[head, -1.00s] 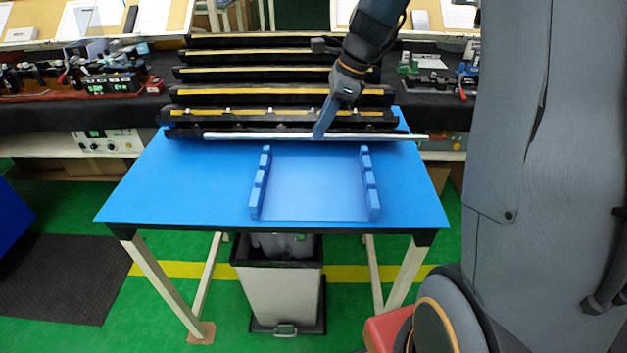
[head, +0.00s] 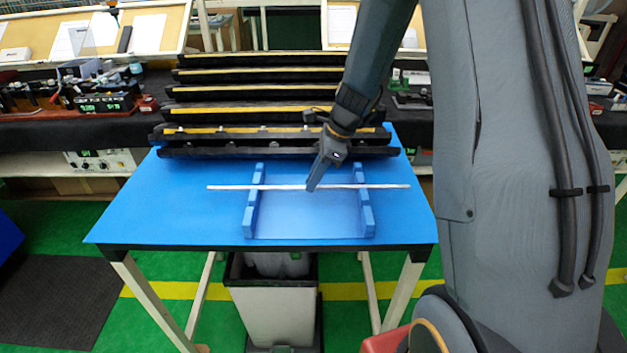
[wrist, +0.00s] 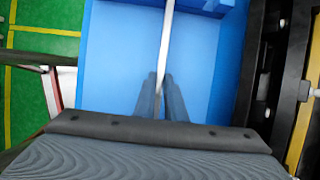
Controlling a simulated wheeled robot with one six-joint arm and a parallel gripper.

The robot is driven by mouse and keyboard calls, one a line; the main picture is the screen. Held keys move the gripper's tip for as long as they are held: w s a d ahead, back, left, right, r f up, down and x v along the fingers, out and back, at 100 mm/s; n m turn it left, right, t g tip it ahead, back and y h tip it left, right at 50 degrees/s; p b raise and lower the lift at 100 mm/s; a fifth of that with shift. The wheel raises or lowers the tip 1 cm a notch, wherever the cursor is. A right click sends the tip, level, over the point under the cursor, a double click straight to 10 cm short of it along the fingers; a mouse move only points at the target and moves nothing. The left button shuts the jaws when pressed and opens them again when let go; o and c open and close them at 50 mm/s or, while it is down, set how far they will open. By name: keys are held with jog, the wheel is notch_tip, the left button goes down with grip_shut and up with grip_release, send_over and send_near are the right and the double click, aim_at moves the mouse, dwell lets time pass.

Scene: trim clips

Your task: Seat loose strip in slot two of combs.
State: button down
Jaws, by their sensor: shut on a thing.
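The loose strip (head: 280,187) is a long, thin white bar. My gripper (head: 312,187) is shut on it near its middle; the strip also runs between the fingers in the wrist view (wrist: 166,40). It lies crosswise over the left comb (head: 250,215) and the right comb (head: 367,215), towards their far ends, and sticks out past both. The combs are blue notched rails on the blue table. I cannot tell whether the strip touches the combs or hangs above them, or which slot it lines up with. In the wrist view, part of a comb (wrist: 200,4) shows at the top.
A stepped black rack (head: 270,152) with yellow strips stands at the back of the blue table (head: 150,215), just behind the combs. The table's left part and the area between the combs are clear. A bin (head: 270,310) stands below the table.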

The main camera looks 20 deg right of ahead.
jog(key=shift+f, duration=0.45)
jog(key=shift+f, duration=0.15)
jog(key=c, duration=1.8)
grip_release()
jog(key=b+v, duration=0.3)
jog(key=v, duration=0.9)
jog(key=shift+s+a+f+n+h, duration=0.7)
jog(key=shift+s+f+n, duration=0.25)
jog(key=shift+s+n, duration=2.35)
jog(key=shift+s+a+f+n+h, duration=0.9)
jog(key=shift+s+n, duration=1.9)
jog(key=shift+n, duration=0.95)
jog(key=shift+s+a+f+n+h, duration=0.55)
jog(key=shift+s+f+n, duration=0.5)
jog(key=shift+s+n, duration=2.25)
